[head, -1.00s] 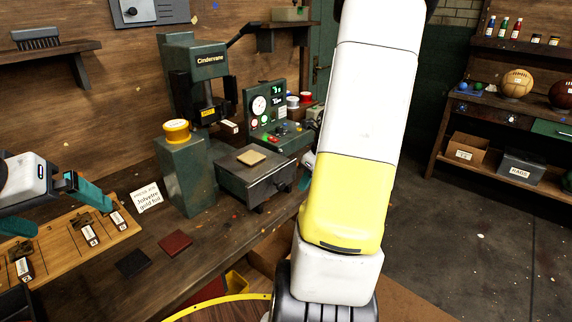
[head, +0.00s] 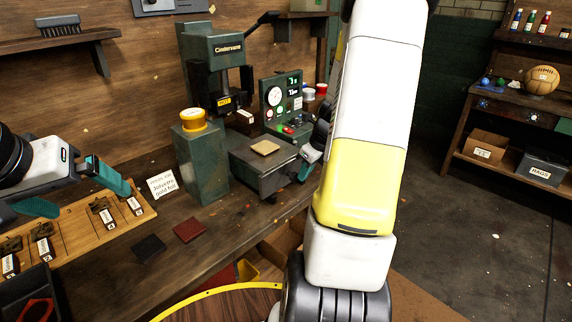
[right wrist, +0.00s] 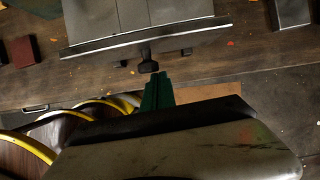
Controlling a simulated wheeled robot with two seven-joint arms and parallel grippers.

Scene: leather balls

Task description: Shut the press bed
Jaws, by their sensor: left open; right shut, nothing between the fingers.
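The dark green press (head: 225,75) stands on the workbench. Its grey bed (head: 262,182) is pulled out in front, with a tan leather square (head: 265,147) lying on top. In the right wrist view the bed's front edge (right wrist: 145,40) spans the top, with a dark knob (right wrist: 148,66) sticking out from it. My right gripper (head: 305,172) is shut and empty at the bed's front. Its green fingertips (right wrist: 157,76) point at the knob, very close; I cannot tell if they touch. My left gripper (head: 95,202) is open and empty above the stamp rack, far from the bed.
A control box (head: 282,105) with a dial stands behind the bed. A wooden stamp rack (head: 85,235), a dark red square (head: 190,231) and a black square (head: 149,249) lie at the left front.

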